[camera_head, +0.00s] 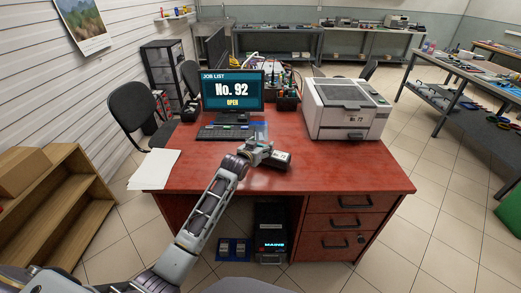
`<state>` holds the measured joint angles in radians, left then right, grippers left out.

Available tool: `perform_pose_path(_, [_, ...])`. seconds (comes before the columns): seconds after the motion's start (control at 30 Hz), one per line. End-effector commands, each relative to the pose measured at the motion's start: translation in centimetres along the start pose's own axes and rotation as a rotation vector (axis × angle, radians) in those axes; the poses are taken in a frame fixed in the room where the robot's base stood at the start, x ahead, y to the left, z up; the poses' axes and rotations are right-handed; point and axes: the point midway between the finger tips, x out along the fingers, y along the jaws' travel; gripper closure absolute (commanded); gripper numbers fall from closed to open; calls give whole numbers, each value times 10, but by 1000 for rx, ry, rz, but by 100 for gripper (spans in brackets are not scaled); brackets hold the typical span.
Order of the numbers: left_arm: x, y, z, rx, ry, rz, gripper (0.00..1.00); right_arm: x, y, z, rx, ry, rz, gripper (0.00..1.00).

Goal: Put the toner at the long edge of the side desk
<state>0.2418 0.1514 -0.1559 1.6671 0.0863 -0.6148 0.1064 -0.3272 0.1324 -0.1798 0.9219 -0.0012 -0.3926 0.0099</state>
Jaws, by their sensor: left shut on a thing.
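My left gripper (264,154) is over the red desk (330,175), in front of the monitor and keyboard. It is shut on a small dark block with a pale end (281,160), which looks like the toner. The gripper partly hides the block, and I cannot tell whether it touches the desk top. My right gripper is not in view. I cannot tell for sure which table is the side desk; a long workbench with tools (462,70) stands at the right.
A monitor (232,91) reads "No. 92 OPEN". A white printer (344,107) stands at the desk's right, white papers (155,169) lie at its left. A black chair (141,108) and a wooden shelf (62,205) are at left. Tiled floor lies open right of the desk.

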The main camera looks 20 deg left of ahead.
Motion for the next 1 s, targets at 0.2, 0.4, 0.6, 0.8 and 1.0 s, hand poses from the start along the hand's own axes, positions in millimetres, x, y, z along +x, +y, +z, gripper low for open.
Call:
perform_pose_path(0.2, [3,0,8,0,7,0,100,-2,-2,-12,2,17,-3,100])
perform_pose_path(0.4, [3,0,8,0,7,0,100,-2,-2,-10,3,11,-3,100])
perform_pose_path(0.6, [4,0,10,0,7,0,100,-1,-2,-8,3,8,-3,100])
perform_pose_path(0.8, [4,0,13,1,2,0,12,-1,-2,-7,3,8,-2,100])
perform_pose_path(1.0, [4,0,13,1,2,0,12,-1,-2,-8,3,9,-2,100])
